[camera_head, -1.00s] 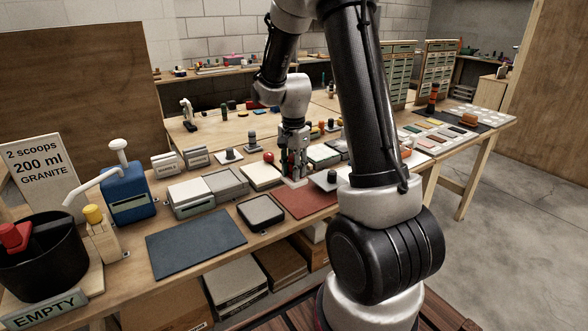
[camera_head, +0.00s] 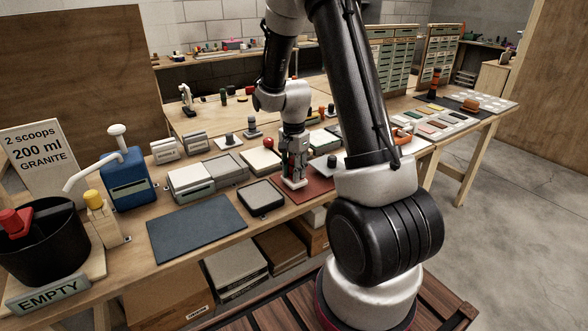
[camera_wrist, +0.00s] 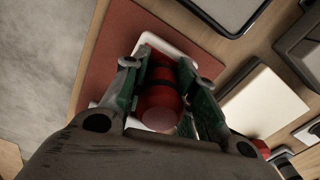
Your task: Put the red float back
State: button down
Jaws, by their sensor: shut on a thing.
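My gripper (camera_head: 294,178) is shut on a red rounded thing (camera_wrist: 162,100) with a dark band, which looks like the red float. In the wrist view it sits between the two green fingers (camera_wrist: 160,98). A white plate (camera_wrist: 150,42) shows around it and seems to go with it. In the head view this plate (camera_head: 294,184) shows below the fingertips, over the left part of a red mat (camera_head: 318,187). I cannot tell whether the plate touches the mat. The fingers hide most of the red thing in the head view.
A red ball (camera_head: 268,142) stands behind, beside a cream-topped box (camera_head: 261,161). A knob on a grey plate (camera_head: 332,162) stands to the right, close to my arm. A dark mat (camera_head: 196,227) is bare.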

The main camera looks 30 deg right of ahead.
jog(key=shift+f, duration=0.5)
dwell(0.4)
jog(key=c, duration=1.1)
grip_release()
jog(key=shift+o, duration=0.2)
notch_tip(320, 180, up, 12)
